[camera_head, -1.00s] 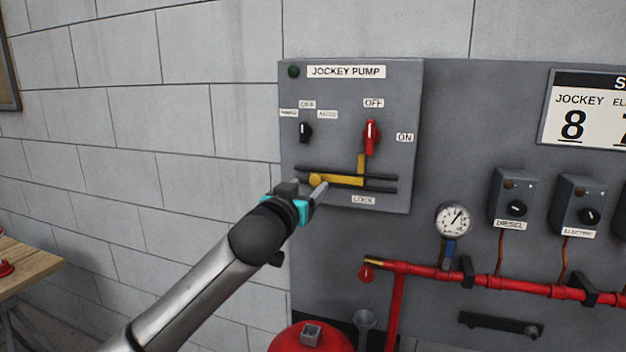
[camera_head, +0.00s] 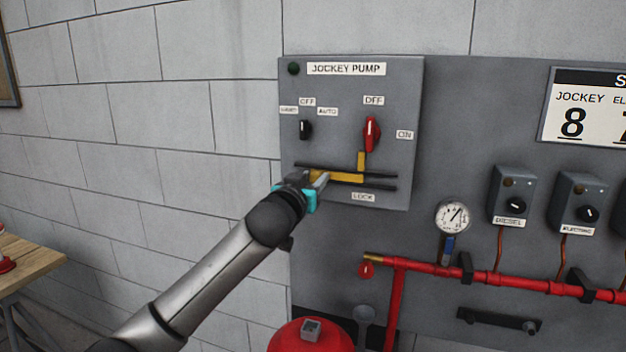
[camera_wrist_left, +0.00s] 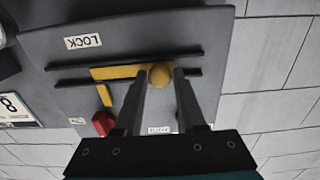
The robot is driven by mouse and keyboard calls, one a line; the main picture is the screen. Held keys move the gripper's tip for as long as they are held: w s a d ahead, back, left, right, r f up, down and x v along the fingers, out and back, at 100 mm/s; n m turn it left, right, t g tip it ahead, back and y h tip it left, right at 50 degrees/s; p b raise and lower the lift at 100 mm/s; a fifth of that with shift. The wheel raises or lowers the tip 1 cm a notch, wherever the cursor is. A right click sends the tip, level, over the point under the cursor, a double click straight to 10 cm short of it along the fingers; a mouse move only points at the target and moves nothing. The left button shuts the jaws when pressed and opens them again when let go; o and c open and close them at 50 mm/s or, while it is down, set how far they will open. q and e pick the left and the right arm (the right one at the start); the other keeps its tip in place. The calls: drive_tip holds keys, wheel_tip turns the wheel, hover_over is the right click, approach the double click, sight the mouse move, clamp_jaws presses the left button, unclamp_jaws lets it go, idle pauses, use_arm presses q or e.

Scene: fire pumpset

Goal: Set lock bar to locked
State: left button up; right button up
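The yellow lock bar (camera_head: 345,178) is an L-shaped bar between two dark rails on the grey JOCKEY PUMP panel, above the LOCK label (camera_head: 363,197). Its upright arm reaches up just below the red switch handle (camera_head: 371,134). The bar also shows in the left wrist view (camera_wrist_left: 112,72), with its round yellow knob (camera_wrist_left: 160,76) between my fingertips. My left gripper (camera_head: 308,178) is at the bar's left end and hides the knob in the head view. Its fingers straddle the knob closely; firm contact on both sides is not clear. My right gripper is not in view.
A small black selector (camera_head: 304,129) is above the gripper. A pressure gauge (camera_head: 452,217) and red pipe (camera_head: 500,282) are at the lower right. A red vessel (camera_head: 311,337) stands below. A wooden table (camera_head: 28,262) is at the far left. The wall left of the panel is bare.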

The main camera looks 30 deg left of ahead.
use_arm(q)
clamp_jaws()
idle(1.0)
